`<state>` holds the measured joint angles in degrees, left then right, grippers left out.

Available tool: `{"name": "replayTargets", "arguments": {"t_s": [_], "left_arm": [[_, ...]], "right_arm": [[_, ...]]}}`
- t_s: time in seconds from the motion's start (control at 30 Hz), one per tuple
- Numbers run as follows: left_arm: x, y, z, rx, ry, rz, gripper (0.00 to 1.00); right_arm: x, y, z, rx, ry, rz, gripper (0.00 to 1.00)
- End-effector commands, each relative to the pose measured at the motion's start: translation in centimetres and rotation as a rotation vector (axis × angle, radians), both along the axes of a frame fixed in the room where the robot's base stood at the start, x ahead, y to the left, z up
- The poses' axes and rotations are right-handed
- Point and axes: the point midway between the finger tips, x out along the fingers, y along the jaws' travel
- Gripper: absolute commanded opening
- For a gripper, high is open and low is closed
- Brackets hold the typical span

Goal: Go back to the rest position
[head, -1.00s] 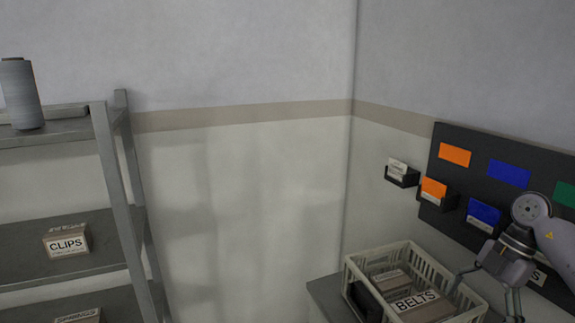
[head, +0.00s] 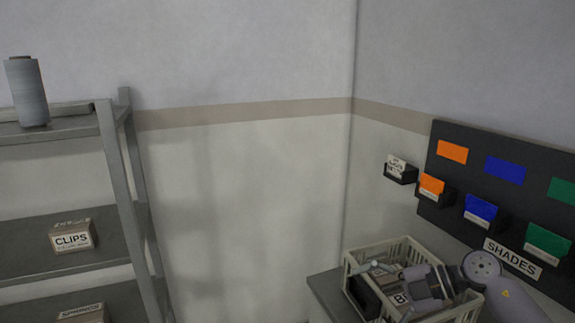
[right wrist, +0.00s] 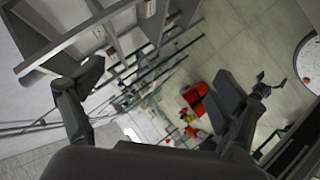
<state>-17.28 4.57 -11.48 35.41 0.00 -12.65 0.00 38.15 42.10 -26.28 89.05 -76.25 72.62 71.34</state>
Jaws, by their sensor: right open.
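My right gripper (head: 390,290) is in front of the crate in the head view, its fingers pointing left. In the right wrist view its two dark fingers (right wrist: 160,80) are spread wide with nothing between them. My left gripper is not seen in the head view. A small dark claw-like shape (right wrist: 263,87) shows at the right of the right wrist view; I cannot tell what it is.
A cream crate (head: 352,262) holds boxes on a grey surface. A dark SHADES board (head: 475,160) with coloured card holders is on the right wall. A shelf (head: 75,128) at left carries a grey cone (head: 27,92) and a CLIPS box (head: 72,240). Bare wall lies between.

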Motion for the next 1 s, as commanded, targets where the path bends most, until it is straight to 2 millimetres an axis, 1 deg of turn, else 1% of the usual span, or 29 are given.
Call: {"name": "replayTargets", "arguments": {"t_s": [0.03, 0.1, 0.13, 0.2, 0.27, 0.33, 0.4, 0.47, 0.5, 0.57, 0.6, 0.67, 0.7, 0.77, 0.8, 0.83, 0.87, 0.9, 1.0], "left_arm": [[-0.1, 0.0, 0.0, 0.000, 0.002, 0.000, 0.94], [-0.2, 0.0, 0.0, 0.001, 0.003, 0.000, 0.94], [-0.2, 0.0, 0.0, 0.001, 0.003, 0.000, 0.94], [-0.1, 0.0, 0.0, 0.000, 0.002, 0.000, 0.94], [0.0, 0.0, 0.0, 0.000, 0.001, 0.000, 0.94], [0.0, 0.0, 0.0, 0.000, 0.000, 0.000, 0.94], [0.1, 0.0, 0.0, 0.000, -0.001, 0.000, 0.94], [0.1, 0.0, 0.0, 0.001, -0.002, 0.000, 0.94], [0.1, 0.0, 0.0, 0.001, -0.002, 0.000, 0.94], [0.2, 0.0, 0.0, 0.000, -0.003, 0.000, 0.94], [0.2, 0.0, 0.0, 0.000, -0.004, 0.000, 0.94], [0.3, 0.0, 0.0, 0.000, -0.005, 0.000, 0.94], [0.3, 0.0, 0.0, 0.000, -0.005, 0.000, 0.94], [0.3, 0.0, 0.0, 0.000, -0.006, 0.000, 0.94], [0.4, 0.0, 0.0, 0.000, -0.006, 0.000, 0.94], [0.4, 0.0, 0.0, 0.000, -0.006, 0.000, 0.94], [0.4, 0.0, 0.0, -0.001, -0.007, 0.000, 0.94], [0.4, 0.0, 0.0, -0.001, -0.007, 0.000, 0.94], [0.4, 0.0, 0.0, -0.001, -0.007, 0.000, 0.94]], "right_arm": [[-0.3, 2.6, 0.6, 0.115, -0.052, -0.009, 0.91], [-0.3, 5.3, 2.5, 0.288, -0.135, -0.064, 0.91], [-0.2, 6.1, 3.4, 0.360, -0.164, -0.097, 0.91], [0.0, 7.1, 5.3, 0.515, -0.223, -0.201, 0.91], [0.3, 7.0, 6.6, 0.632, -0.253, -0.315, 0.91], [0.7, 6.1, 7.4, 0.745, -0.266, -0.470, 0.91], [1.0, 4.3, 7.3, 0.829, -0.256, -0.644, 0.91], [1.1, 2.4, 6.4, 0.873, -0.227, -0.807, 0.91], [1.0, 1.1, 5.4, 0.888, -0.196, -0.918, 0.91], [0.5, -1.0, 3.2, 0.886, -0.136, -1.085, 0.91], [-0.1, -2.3, 1.4, 0.871, -0.083, -1.194, 0.91], [-1.5, -4.0, -1.8, 0.825, 0.008, -1.351, 0.91], [-2.8, -4.9, -4.0, 0.778, 0.078, -1.447, 0.91], [-5.3, -6.0, -7.6, 0.690, 0.197, -1.578, 0.91], [-7.3, -6.5, -9.9, 0.622, 0.281, -1.651, 0.91], [-8.8, -6.7, -11.5, 0.567, 0.343, -1.696, 0.91], [-10.4, -6.8, -12.9, 0.513, 0.403, -1.733, 0.91], [-12.4, -6.8, -14.5, 0.445, 0.477, -1.770, 0.91], [-16.9, -6.5, -17.3, 0.297, 0.628, -1.820, 0.91]]}}
